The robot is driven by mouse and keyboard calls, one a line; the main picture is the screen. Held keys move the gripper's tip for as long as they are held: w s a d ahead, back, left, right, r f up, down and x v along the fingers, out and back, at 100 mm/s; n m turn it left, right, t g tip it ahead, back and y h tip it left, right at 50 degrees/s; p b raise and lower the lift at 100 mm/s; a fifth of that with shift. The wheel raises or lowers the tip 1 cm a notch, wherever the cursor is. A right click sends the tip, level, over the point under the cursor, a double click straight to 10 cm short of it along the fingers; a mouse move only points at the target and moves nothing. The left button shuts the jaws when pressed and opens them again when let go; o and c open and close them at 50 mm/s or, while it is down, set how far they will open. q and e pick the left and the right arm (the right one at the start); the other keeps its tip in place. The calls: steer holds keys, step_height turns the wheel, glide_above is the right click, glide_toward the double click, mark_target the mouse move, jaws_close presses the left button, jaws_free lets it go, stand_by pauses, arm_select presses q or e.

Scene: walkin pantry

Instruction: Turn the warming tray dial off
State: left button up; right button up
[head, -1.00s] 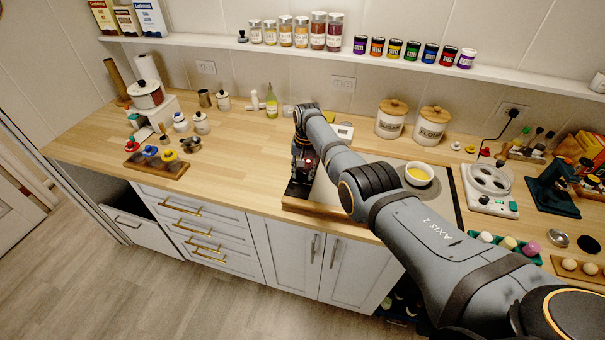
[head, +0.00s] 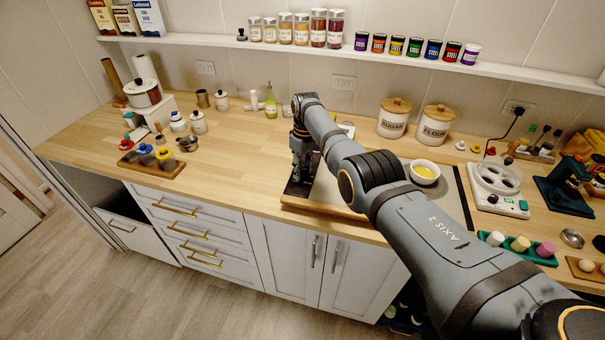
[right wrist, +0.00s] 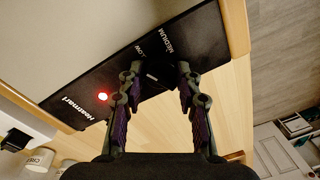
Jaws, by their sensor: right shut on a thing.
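The warming tray (head: 332,192) lies on the counter with a pale top and a black control panel (right wrist: 75,98) along its left end. In the right wrist view the panel shows the words LOW and MEDIUM and a lit red light (right wrist: 102,96). My right gripper (head: 300,178) reaches down onto that panel. In the wrist view its fingertips (right wrist: 158,78) are closed around the dark dial (right wrist: 157,70), beside the LOW and MEDIUM marks. The fingers hide most of the dial, so its pointer and exact setting cannot be read. My left gripper is out of view.
A white bowl with yellow contents (head: 424,172) stands at the tray's right part. Sugar (head: 394,119) and flour (head: 435,126) canisters stand behind. A white appliance (head: 497,188) is to the right. The counter left of the tray is clear (head: 235,165).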

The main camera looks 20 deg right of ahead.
steer(key=n+b, duration=0.2)
steer(key=n, duration=0.1)
steer(key=shift+w+n, duration=0.1)
steer(key=shift+n, duration=0.2)
steer(key=n+b, duration=0.2)
steer(key=n, duration=0.1)
steer(key=shift+n+h, duration=0.3)
steer(key=shift+a+n+b, duration=0.1)
steer(key=shift+n+b, duration=0.55)
steer(key=shift+n, duration=0.55)
steer(key=shift+r+n+b, duration=0.1)
steer(key=shift+n+b, duration=0.2)
steer(key=shift+n, duration=1.2)
steer(key=o, duration=1.1)
steer(key=shift+o, duration=0.2)
